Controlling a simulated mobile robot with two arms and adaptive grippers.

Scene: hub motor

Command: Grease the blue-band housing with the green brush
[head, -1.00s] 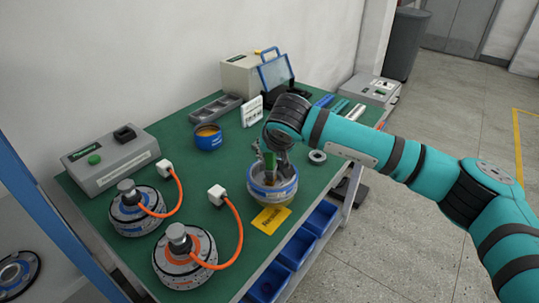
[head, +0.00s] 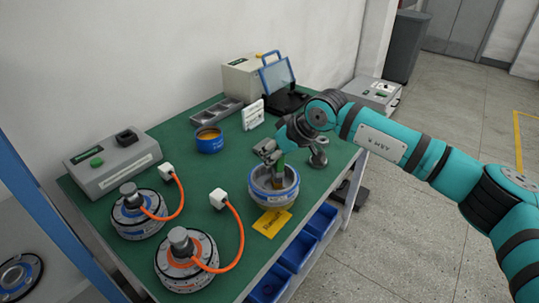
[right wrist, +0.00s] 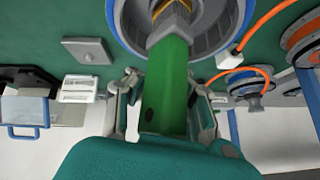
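The blue-band housing (head: 258,198) is an open grey bowl with a blue band, standing at the right front of the green table. My right gripper (head: 272,156) is above its back rim, shut on the green brush (head: 280,169). The brush points down into the housing; whether its tip touches the inside is hidden. In the right wrist view the green handle (right wrist: 166,92) lies between the two fingers and its tip end reaches into the housing (right wrist: 222,30). A blue tub (head: 209,145) with orange-yellow content stands behind. My left gripper is not in view.
A yellow card (head: 271,223) lies before the housing. Two motors (head: 137,214) (head: 186,262) with orange cables stand left of it. A grey control box (head: 112,165), a grey tray (head: 217,110) and a tablet stand (head: 280,78) line the back. Blue bins (head: 296,255) hang below the front edge.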

